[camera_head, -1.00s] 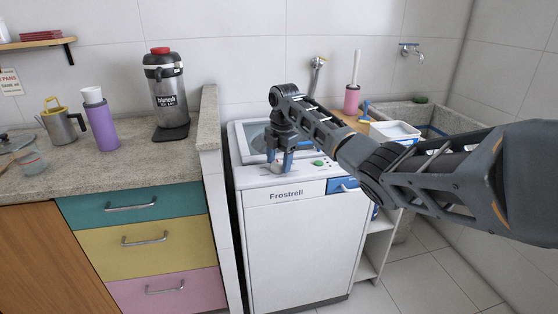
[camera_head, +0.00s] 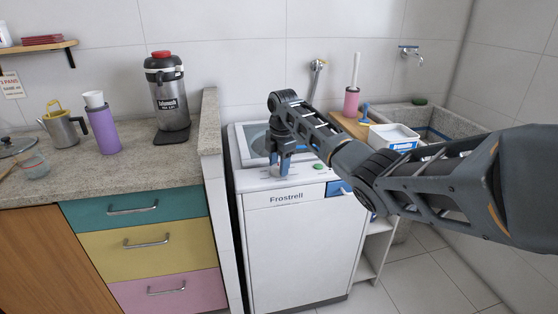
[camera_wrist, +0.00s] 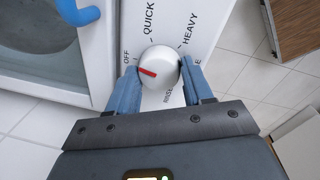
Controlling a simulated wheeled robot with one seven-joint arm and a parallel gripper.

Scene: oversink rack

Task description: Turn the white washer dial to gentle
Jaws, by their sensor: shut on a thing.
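The white washer (camera_head: 300,240), marked Frostrell, stands in the middle of the head view. Its round white dial (camera_wrist: 158,66) sits on the top panel and has a red pointer mark. In the wrist view the mark points left, close to the OFF label (camera_wrist: 127,58). QUICK, HEAVY and RINSE are also printed around the dial. Another label at right is mostly hidden behind a finger, so only its end shows. My gripper (camera_wrist: 160,82) has its blue fingers on both sides of the dial and is shut on it. It also shows in the head view (camera_head: 280,166).
A green button (camera_head: 319,166) and a blue drawer front (camera_head: 339,188) lie right of the dial. The washer's lid (camera_wrist: 45,40) is beside the panel. A counter (camera_head: 90,172) with a kettle and bottle stands left; a sink (camera_head: 440,117) is at right.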

